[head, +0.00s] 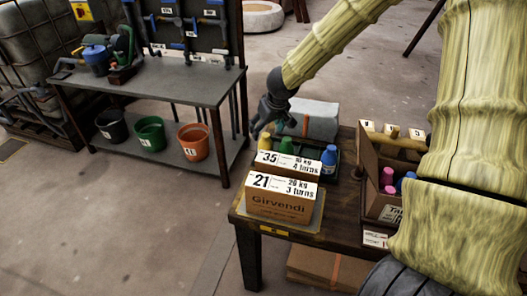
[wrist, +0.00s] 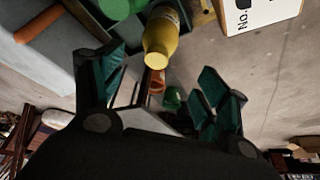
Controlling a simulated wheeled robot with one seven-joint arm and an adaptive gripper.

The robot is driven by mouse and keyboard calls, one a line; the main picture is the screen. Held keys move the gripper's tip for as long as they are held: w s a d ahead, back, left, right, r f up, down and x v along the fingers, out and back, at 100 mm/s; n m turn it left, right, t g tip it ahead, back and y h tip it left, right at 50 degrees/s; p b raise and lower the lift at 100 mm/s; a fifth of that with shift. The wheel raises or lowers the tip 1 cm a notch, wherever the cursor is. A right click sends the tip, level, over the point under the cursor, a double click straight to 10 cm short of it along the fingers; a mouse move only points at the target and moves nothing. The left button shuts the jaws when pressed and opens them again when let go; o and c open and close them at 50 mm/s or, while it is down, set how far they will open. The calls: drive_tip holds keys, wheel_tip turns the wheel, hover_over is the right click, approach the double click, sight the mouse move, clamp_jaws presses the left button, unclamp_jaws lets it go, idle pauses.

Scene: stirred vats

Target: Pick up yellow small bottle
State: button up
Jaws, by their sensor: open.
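The yellow small bottle (head: 264,142) stands at the left of a small group of bottles on the wooden table, behind the front boxes. In the wrist view the yellow bottle (wrist: 161,38) shows beyond the fingertips, near the top middle, apart from them. My gripper (head: 262,122) is above and just behind the yellow bottle in the head view. In the wrist view my gripper (wrist: 165,80) has its two fingers spread wide with nothing between them. The bottle's lower part is hidden by a box in the head view.
A green bottle (head: 286,146) stands close beside the yellow one, and a blue bottle (head: 329,158) is farther right. Labelled boxes (head: 280,204) stand in front. A grey block (head: 312,118) lies behind. An open carton (head: 372,178) holds pink and blue bottles at right.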

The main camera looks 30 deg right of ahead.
sight(265, 135)
drive_tip(key=shift+x, duration=2.1)
drive_tip(key=shift+w+d+f+p, duration=0.15)
drive_tip(key=shift+f+p, duration=0.15)
drive_tip(key=shift+f, duration=0.35)
drive_tip(key=shift+w+d+f+p, duration=0.1)
drive_tip(key=shift+d+f+p, duration=0.15)
drive_tip(key=shift+f, duration=0.4)
drive_tip(key=shift+x, duration=1.3)
drive_tip(key=c, duration=1.3)
